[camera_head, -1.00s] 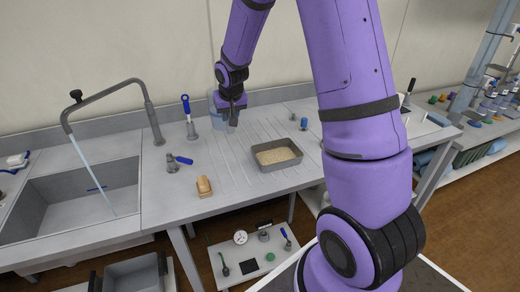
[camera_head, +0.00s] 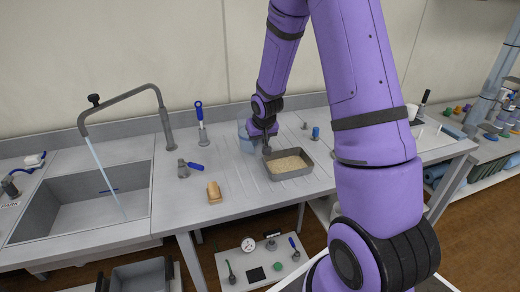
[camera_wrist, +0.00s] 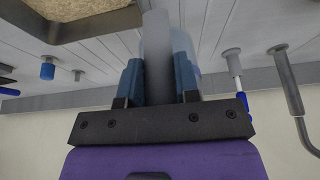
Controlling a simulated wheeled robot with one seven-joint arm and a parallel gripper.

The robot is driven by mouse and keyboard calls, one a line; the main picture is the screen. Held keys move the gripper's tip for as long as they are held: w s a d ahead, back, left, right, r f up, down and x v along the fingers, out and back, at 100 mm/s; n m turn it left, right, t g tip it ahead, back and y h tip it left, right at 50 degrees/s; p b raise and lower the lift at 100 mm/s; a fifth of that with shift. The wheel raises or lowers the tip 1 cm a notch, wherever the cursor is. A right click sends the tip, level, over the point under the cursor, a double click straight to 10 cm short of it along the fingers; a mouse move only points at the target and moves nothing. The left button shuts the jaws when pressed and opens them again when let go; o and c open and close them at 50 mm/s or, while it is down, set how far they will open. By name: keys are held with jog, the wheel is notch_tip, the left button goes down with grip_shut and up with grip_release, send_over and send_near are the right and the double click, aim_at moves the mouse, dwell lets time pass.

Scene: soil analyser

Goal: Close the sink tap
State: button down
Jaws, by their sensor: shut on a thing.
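The grey sink tap (camera_head: 167,125) stands at the right rear of the sink, its long spout reaching left over the basin. In the wrist view the tap's pipe (camera_wrist: 287,80) shows at the right. My gripper (camera_head: 266,146) is over the counter, well right of the tap. In the wrist view its fingers (camera_wrist: 158,78) are shut on a grey upright part of a translucent pale-blue container (camera_head: 246,138). The container's base is partly hidden.
The sink (camera_head: 75,205) is at the left.

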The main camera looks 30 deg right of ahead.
aim_at(260, 146)
jog(key=shift+f, duration=1.9)
jog(key=c, duration=1.2)
grip_release()
jog(key=shift+f, duration=0.15)
jog(key=shift+c, duration=0.2)
jog(key=o, duration=0.4)
